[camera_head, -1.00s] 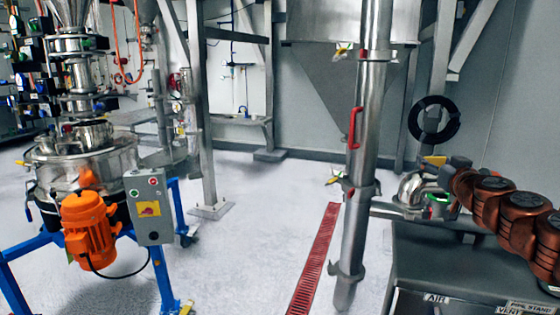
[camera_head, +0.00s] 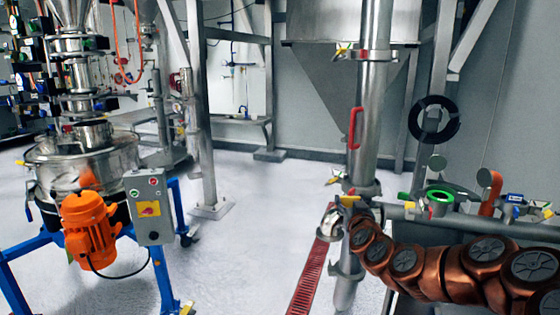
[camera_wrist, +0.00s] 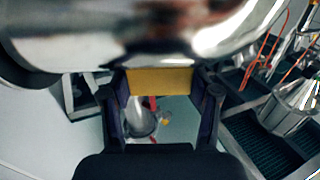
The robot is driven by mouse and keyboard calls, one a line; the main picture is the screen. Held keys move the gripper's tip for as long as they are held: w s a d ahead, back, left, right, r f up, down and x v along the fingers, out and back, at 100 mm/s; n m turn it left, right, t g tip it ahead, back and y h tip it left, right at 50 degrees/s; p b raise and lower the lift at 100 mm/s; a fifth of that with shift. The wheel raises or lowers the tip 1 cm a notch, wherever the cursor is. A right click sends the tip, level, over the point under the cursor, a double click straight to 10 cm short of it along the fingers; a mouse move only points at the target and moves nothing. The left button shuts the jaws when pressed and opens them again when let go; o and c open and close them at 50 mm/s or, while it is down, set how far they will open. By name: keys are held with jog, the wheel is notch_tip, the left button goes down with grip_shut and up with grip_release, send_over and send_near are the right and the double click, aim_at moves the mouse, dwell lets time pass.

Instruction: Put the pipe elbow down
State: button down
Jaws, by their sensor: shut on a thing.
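The pipe elbow (camera_head: 329,224) is a shiny curved metal piece, held in the air in front of the tall vertical pipe in the head view. In the wrist view its polished body (camera_wrist: 130,35) fills the top. My gripper (camera_wrist: 160,95) is shut on it, with a yellow block (camera_wrist: 160,80) between the fingers. In the head view my gripper (camera_head: 351,212) is small and partly hidden by my brown arm. Whether the elbow touches the vertical pipe, I cannot tell.
The vertical pipe (camera_head: 371,100) has a red handle (camera_head: 355,128). A horizontal pipe with a green ring (camera_head: 439,196) and several valves is at the right. A sifter with an orange motor (camera_head: 88,222) stands at the left. The floor (camera_head: 255,235) between is clear.

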jog(key=shift+w+a+f, duration=0.3)
jog(key=shift+a+f, duration=0.35)
jog(key=shift+a, duration=0.15)
jog(key=shift+d+r, duration=0.15)
jog(key=shift+r, duration=0.1)
jog(key=shift+r+p, duration=0.45)
jog(key=shift+p, duration=0.05)
